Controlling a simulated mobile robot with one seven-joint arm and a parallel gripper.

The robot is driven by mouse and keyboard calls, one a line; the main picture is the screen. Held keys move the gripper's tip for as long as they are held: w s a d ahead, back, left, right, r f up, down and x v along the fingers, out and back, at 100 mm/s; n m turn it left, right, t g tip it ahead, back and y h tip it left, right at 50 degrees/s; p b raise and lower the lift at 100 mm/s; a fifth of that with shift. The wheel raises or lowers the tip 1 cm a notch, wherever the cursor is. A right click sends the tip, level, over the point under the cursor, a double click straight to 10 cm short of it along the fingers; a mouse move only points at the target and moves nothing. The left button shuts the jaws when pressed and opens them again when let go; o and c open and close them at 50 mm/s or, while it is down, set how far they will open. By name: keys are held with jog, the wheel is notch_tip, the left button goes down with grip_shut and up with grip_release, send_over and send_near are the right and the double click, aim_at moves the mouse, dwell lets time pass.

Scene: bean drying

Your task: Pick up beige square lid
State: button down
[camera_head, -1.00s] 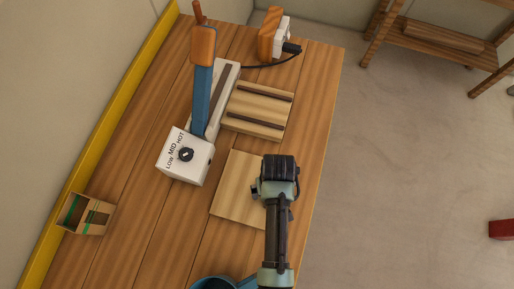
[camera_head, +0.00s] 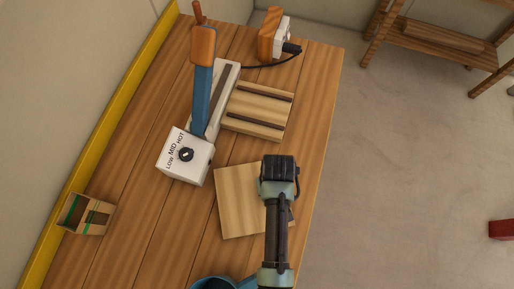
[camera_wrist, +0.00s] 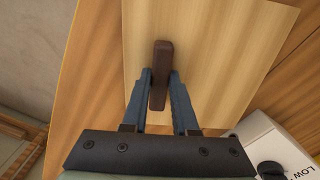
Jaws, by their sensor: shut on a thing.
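The beige square lid (camera_head: 236,203) is a flat light-wood board over the near right part of the wooden table. My gripper (camera_head: 277,190) is above its right side, and my arm hides part of it. In the wrist view the lid (camera_wrist: 222,58) shows a dark brown bar handle (camera_wrist: 160,75). My gripper (camera_wrist: 160,92) is shut on this handle, with one blue finger on each side. I cannot tell how far the lid is above the table.
A white box with a dial (camera_head: 185,157) and a long blue-handled device (camera_head: 203,95) stand beyond the lid. A slatted wooden board (camera_head: 258,110) lies behind it. A small open carton (camera_head: 86,214) is at the left, and a blue container (camera_head: 214,284) at the near edge.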

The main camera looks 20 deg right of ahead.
jog(key=shift+r+p, duration=2)
jog(key=shift+p, duration=0.15)
jog(key=shift+w, duration=0.1)
